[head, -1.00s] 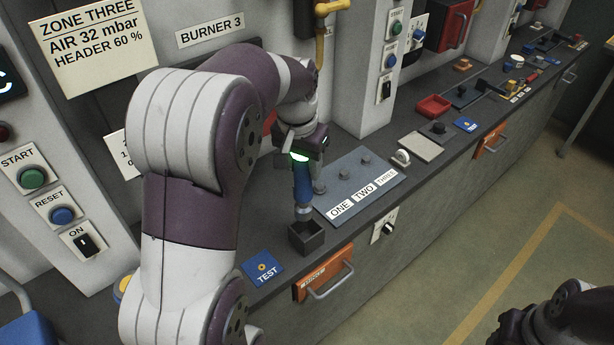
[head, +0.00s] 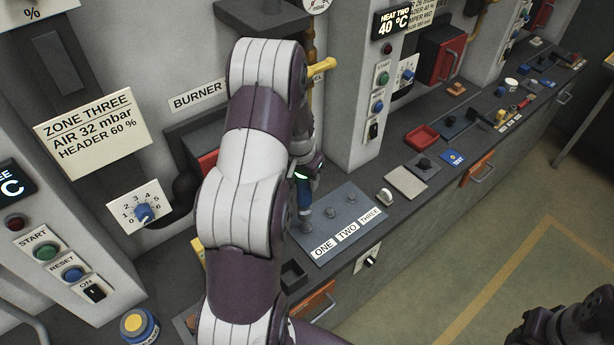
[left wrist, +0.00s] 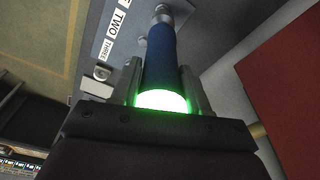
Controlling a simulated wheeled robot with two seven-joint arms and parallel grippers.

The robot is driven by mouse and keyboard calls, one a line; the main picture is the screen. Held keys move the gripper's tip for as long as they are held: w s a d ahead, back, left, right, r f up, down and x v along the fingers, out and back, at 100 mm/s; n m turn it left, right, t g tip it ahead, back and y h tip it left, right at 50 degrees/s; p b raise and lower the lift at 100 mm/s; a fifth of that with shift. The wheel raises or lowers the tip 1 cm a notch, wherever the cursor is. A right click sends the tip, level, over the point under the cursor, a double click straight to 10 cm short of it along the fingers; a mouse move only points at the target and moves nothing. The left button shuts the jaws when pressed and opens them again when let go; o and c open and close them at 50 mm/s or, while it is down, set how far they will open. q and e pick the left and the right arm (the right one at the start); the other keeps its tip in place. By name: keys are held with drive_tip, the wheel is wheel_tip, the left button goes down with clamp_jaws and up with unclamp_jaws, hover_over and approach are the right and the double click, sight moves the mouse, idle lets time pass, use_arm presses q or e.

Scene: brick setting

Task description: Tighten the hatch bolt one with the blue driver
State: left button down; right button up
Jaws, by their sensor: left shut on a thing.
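My left gripper (head: 303,180) is shut on the blue driver (head: 305,197), which points down at the near left part of the grey hatch plate (head: 340,226). In the left wrist view the driver (left wrist: 162,58) sits between the fingers, its metal tip towards the plate beside the labels. The plate carries the labels ONE, TWO and THREE, with bolts behind TWO (head: 331,211) and THREE (head: 350,198). Bolt one is at or under the driver tip; I cannot tell whether they touch. Only a dark part of my right arm shows at the bottom right.
A dark open holder (head: 293,273) stands near the bench edge, partly behind my arm. A pale pad (head: 406,182) and a red tray (head: 422,138) lie to the right. A wall panel (head: 358,90) rises behind the plate. The floor in front is clear.

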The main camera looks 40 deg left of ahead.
use_arm(q)
drive_tip(key=shift+w+f, duration=0.1)
drive_tip(key=shift+w, duration=0.15)
drive_tip(key=shift+w+a+f+b, duration=0.1)
drive_tip(key=shift+w+f+b, duration=0.65)
drive_tip(key=shift+f, duration=0.35)
drive_tip(key=f+b, duration=0.1)
drive_tip(key=s+f+b, duration=0.1)
drive_tip(key=f+b, duration=0.1)
drive_tip(key=shift+f, duration=0.45)
drive_tip(key=shift+w, duration=0.3)
use_arm(e)
drive_tip(key=f, duration=0.1)
drive_tip(key=w+f, duration=0.1)
drive_tip(key=f, duration=0.3)
drive_tip(key=shift+w+a, duration=0.1)
drive_tip(key=shift+w, duration=0.25)
use_arm(q)
drive_tip(key=shift+s, duration=0.25)
use_arm(e)
drive_tip(key=shift+s, duration=0.2)
use_arm(q)
drive_tip(key=shift+w, duration=0.1)
use_arm(e)
drive_tip(key=shift+w, duration=0.15)
